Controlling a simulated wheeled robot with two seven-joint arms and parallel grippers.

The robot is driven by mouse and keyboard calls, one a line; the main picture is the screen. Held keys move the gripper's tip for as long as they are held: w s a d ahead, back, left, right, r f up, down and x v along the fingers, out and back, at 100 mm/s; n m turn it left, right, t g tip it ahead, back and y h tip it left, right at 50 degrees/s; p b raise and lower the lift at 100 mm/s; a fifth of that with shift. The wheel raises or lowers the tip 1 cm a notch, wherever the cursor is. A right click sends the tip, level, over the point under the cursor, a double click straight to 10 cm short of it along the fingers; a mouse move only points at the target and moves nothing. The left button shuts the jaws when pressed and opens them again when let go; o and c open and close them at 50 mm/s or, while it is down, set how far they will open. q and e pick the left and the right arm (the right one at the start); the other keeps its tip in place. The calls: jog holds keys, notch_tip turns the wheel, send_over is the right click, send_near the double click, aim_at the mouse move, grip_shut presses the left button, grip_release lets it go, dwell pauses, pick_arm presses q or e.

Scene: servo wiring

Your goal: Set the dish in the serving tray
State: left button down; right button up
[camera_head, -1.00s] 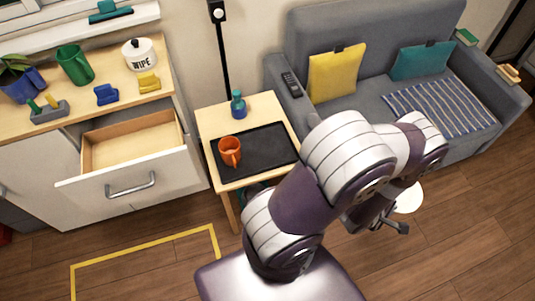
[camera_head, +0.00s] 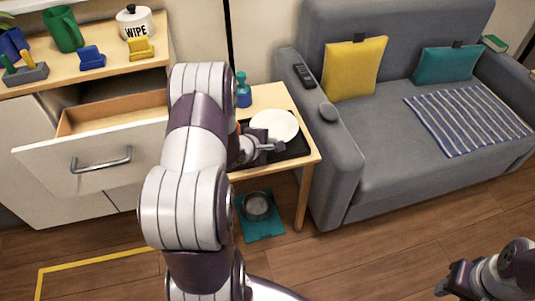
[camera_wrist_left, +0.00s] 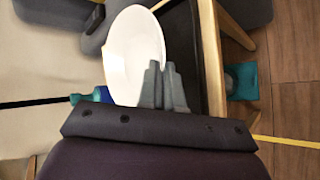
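The white dish (camera_head: 275,125) is over the black serving tray (camera_head: 298,146) on the small wooden table. I cannot tell whether it touches the tray. My left gripper (camera_head: 272,147) is at the dish's near rim. In the left wrist view, its fingers (camera_wrist_left: 162,86) are close together on the edge of the dish (camera_wrist_left: 128,48), and the tray (camera_wrist_left: 184,50) lies beside and partly behind the dish. My left arm hides the tray's left part and most of the orange mug (camera_head: 240,129). My right gripper (camera_head: 447,284) is at the lower right, far from the dish; its opening is unclear.
A blue-teal bottle (camera_head: 243,92) stands on the table (camera_head: 268,96) behind the tray. An open drawer (camera_head: 88,150) is to the left, and a grey sofa (camera_head: 345,180) close to the right. A metal bowl (camera_head: 257,206) sits on a teal mat below.

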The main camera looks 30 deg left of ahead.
aim_at(270, 156)
pick_arm(q)
jog(key=shift+w+a+f, duration=0.35)
jog(key=shift+w+f, duration=0.1)
jog(key=shift+w, duration=0.2)
jog(key=shift+w+a+f, duration=0.35)
jog(key=shift+w+f, duration=0.05)
jog(key=shift+w, duration=0.2)
jog(key=shift+w+f+b, duration=0.15)
jog(key=shift+f+b, duration=0.2)
jog(key=shift+b, duration=0.1)
notch_tip(270, 156, down, 4)
jog(key=shift+r+b, duration=0.2)
jog(key=shift+b, duration=0.75)
jog(key=shift+r, duration=0.15)
jog(key=c, duration=1.6)
grip_release()
pick_arm(e)
notch_tip(270, 156, down, 3)
jog(key=shift+f, duration=0.1)
